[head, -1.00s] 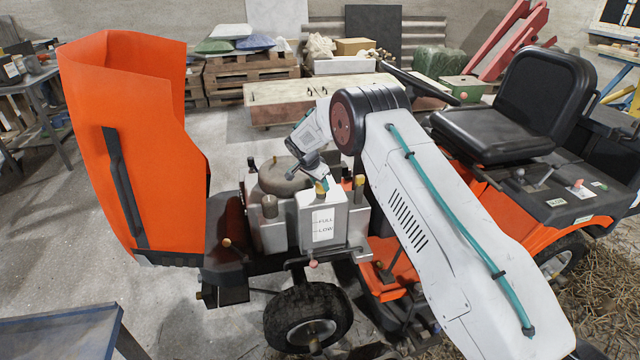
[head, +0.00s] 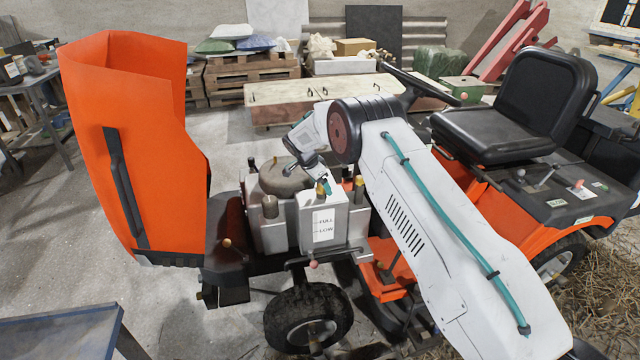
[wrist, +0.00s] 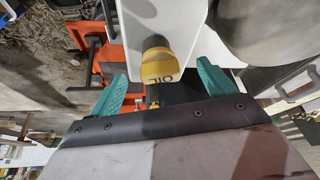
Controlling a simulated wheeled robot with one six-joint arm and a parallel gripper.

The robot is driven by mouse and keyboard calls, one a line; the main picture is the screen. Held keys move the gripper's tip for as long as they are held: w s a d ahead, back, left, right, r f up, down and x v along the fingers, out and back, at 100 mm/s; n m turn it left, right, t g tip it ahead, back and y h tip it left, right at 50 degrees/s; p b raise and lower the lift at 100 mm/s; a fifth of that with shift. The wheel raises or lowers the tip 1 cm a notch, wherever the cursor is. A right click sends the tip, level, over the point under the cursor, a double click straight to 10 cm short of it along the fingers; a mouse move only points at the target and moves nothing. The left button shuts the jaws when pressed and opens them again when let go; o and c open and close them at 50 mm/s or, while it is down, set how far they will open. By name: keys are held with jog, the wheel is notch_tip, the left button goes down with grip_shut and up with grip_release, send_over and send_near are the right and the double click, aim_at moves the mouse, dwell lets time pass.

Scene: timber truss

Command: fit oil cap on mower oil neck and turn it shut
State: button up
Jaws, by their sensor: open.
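The yellow oil cap (wrist: 160,68), marked OIL, shows in the wrist view against a dark, round oil neck (wrist: 154,42) at the pale engine housing. Whether the cap is fully seated or turned shut, I cannot tell. In the head view the cap (head: 320,189) is small, at the top front of the housing marked FULL and LOW (head: 322,226). My gripper (wrist: 160,73) is open, its teal fingers on either side of the cap with visible gaps. In the head view my gripper (head: 326,184) is close by the cap, partly hidden by my arm.
The mower's raised orange hood (head: 130,150) stands left of the engine. A round engine cover (head: 284,178) lies close to the left of my gripper. A second yellow-topped fitting (head: 359,183) stands to the right. The steering wheel (head: 420,85) and seat (head: 500,110) are behind my arm.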

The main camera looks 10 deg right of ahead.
jog(key=shift+r, duration=0.1)
jog(key=shift+r, duration=2.9)
